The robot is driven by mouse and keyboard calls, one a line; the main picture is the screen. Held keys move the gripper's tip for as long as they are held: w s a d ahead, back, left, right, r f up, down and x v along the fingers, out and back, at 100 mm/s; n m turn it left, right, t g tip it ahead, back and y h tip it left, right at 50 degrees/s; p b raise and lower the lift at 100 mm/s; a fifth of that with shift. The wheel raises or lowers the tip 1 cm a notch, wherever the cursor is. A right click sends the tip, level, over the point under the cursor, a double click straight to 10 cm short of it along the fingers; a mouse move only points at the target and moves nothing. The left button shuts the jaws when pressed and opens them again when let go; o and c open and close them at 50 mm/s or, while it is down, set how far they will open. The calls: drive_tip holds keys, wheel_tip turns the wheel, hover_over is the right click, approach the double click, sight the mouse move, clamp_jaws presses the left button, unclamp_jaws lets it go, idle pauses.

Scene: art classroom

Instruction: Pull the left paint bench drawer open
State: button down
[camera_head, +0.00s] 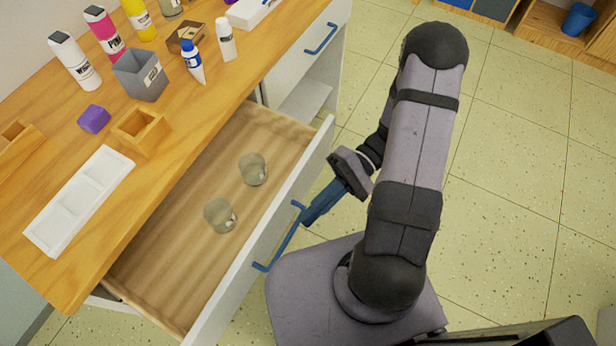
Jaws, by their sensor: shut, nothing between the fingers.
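The left paint bench drawer (166,262) is pulled well out from under the wooden bench top (60,215). It has a white front and a blue bar handle (282,240). Two clear glass jars, one nearer the front (220,215) and one further back (253,169), stand inside it. My gripper (308,217) is shut and empty, at the far end of the handle. I cannot tell whether its fingertips touch the handle.
A second drawer (300,62) with a blue handle is closed at upper right. On the bench top are paint bottles (76,62), a grey box (140,75), a white palette tray (80,200) and a purple block (94,119). The tiled floor (520,170) at right is clear.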

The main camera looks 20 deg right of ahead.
wheel_tip(320, 180, up, 14)
drive_tip(key=n+g+h+p, duration=0.2)
drive_tip(key=n+h+p, duration=0.2)
drive_tip(key=n+h, duration=0.5)
hover_over(313, 143)
drive_tip(key=s+a, duration=0.1)
drive_tip(key=s, duration=0.3)
wheel_tip(313, 143, down, 3)
drive_tip(key=m+h, duration=0.2)
drive_tip(key=w+a+r+n+t+h+p, duration=0.1)
drive_tip(key=w+a+n+t+h, duration=0.15)
drive_tip(key=w, duration=0.45)
drive_tip(key=w+a+r+n+t+h+p, duration=0.1)
drive_tip(key=w+a+r+t+h, duration=0.2)
drive_tip(key=w, duration=0.4)
drive_tip(key=shift+h, duration=0.35)
drive_tip(key=x, duration=0.5)
drive_tip(key=w+a+x, duration=0.1)
drive_tip(key=x, duration=0.4)
drive_tip(key=a+f+x, duration=0.1)
drive_tip(key=x, duration=0.4)
drive_tip(key=shift+w+p, duration=0.3)
drive_tip(key=shift+w, duration=0.05)
drive_tip(key=shift+s+d+f+p, duration=0.3)
drive_tip(key=shift+s+d+p, duration=0.05)
drive_tip(key=shift+s+d, duration=1.15)
